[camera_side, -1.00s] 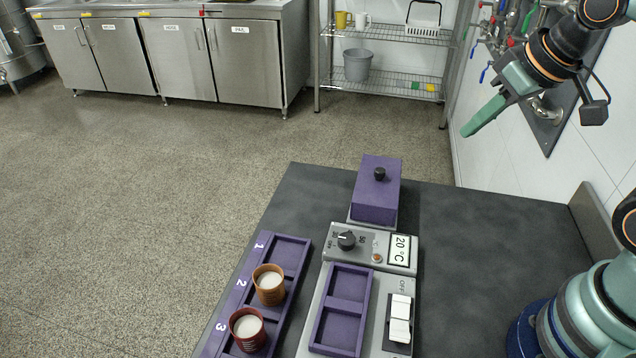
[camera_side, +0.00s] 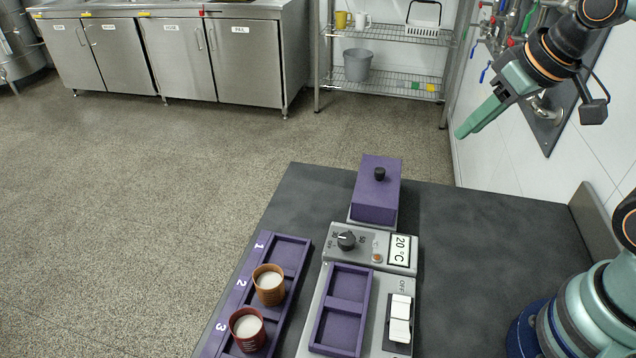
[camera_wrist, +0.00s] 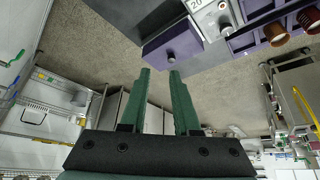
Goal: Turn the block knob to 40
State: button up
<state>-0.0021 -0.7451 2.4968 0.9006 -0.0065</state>
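The control block (camera_side: 398,253) is a grey panel on the dark table. It carries a round black knob (camera_side: 346,240) with marks around it, an orange button and a display reading 20 °C. The purple lidded box (camera_side: 376,190) with a small black top knob stands just behind it; the box also shows in the wrist view (camera_wrist: 172,46). My gripper (camera_side: 462,134) is high above the table's far right, well apart from the block. In the wrist view my gripper (camera_wrist: 159,72) has its two green fingers apart with nothing between them.
A purple rack (camera_side: 292,243) numbered 1 to 3 holds an orange cup (camera_side: 268,284) in slot 2 and a red cup (camera_side: 247,329) in slot 3. The table's right side is clear.

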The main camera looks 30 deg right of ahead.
jog(key=o, duration=0.5)
jog(key=shift+w+a+n, duration=0.2)
jog(key=shift+a+n, duration=0.1)
jog(key=n+g, duration=0.6)
jog(key=n, duration=1.1)
send_over(347, 238)
notch_tip(347, 238, down, 9)
notch_tip(347, 238, down, 12)
grip_shut()
